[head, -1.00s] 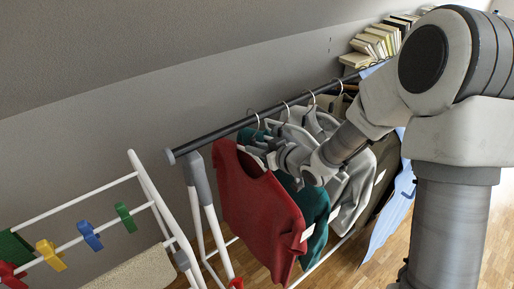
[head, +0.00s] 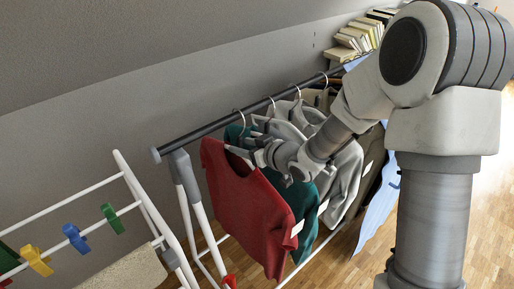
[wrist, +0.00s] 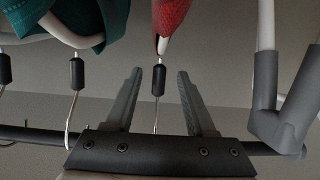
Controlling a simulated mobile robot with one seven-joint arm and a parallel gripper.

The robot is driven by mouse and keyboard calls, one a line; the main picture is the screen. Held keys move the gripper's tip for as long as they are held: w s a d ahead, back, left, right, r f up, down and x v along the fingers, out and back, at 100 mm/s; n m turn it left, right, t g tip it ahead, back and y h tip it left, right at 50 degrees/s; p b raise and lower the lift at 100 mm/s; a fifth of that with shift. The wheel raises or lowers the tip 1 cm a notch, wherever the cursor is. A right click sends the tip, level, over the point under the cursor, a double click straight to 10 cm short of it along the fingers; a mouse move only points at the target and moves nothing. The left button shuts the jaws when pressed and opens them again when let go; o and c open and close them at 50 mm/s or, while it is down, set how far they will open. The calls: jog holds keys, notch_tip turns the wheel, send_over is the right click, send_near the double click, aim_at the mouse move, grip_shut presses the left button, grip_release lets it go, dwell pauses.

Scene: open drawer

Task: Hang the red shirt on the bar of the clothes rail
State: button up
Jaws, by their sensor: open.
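The red shirt (head: 245,205) hangs upright at the near end of the clothes rail, in front of a green shirt (head: 304,205). My gripper (head: 255,146) is at its collar, just below the bar (head: 203,132). In the wrist view, which is upside down, the red shirt (wrist: 170,14) shows at the top. Its hanger stem, with a black sleeve (wrist: 158,76), runs between the open fingers of my gripper (wrist: 158,72), with gaps on both sides. The hook's end is hidden behind the gripper body, so its contact with the bar (wrist: 35,134) cannot be seen.
Several other garments (head: 345,180) hang further along the bar. A white drying rack with coloured pegs (head: 75,238) stands at the left. Books (head: 355,40) lie behind the rail's far end. The rail's white and grey end post (head: 190,190) is close left of the red shirt.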

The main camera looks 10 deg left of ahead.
jog(key=shift+p+v, duration=1.2)
jog(key=shift+v, duration=7.35)
jog(key=s+d+r+m+t+h, duration=0.1)
jog(key=d+r+m+h, duration=0.6)
jog(key=d+h, duration=0.6)
jog(key=s+r+m+g+y, duration=0.1)
jog(key=s+r+g, duration=0.1)
jog(key=s, duration=0.6)
jog(key=s+r+m+g+y, duration=0.2)
jog(key=s, duration=0.6)
notch_tip(320, 180, up, 13)
jog(key=p, duration=1.3)
jog(key=shift+s+p, duration=0.25)
jog(key=shift+p, duration=0.15)
